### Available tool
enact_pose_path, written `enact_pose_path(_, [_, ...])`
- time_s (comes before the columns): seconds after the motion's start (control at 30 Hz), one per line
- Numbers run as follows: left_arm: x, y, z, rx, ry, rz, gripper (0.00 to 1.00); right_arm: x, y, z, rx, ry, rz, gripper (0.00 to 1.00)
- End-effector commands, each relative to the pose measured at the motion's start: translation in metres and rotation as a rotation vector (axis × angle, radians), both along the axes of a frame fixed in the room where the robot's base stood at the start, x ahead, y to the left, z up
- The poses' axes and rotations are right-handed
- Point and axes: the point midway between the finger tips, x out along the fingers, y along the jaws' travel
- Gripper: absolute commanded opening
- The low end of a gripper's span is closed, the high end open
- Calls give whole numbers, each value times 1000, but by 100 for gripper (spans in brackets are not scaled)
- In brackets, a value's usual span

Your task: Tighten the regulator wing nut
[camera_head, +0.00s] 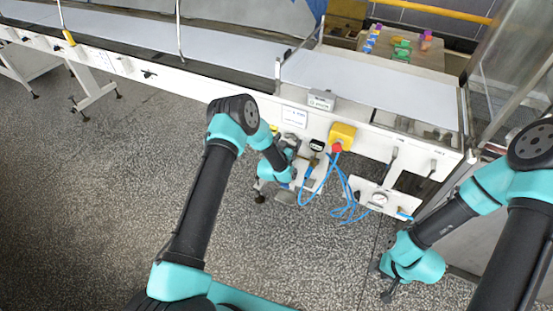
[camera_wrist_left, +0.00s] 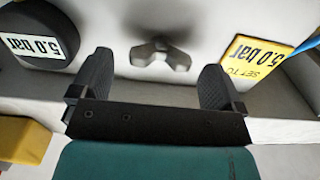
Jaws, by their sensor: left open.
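The wing nut (camera_wrist_left: 160,54), grey and two-winged, sits on a pale panel (camera_wrist_left: 130,20) in the left wrist view and looks blurred. My left gripper (camera_wrist_left: 156,62) is open, with one dark finger to each side of the nut. A clear gap shows between each finger and the nut, so the fingers do not touch it. In the head view my left arm reaches the front of the machine, where its wrist (camera_head: 277,168) hides the nut. My right gripper (camera_head: 381,283) hangs low over the floor at the right, apart from the machine; its jaw opening is unclear.
A black round part (camera_wrist_left: 38,35) marked 5.0 bar is left of the nut. A yellow "SET TO 5.0 bar" label (camera_wrist_left: 255,62) is right of it.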

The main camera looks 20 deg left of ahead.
Motion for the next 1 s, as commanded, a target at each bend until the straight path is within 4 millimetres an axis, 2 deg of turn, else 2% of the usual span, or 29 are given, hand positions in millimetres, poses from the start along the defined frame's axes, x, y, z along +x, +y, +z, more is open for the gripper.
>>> enact_pose_path(0.8, [-139,22,0,-1,1,0,94,0,0,0,0,0,0,38])
enact_pose_path(1.0, [-157,24,1,0,0,0,94,0,0,0,0,0,0,38])
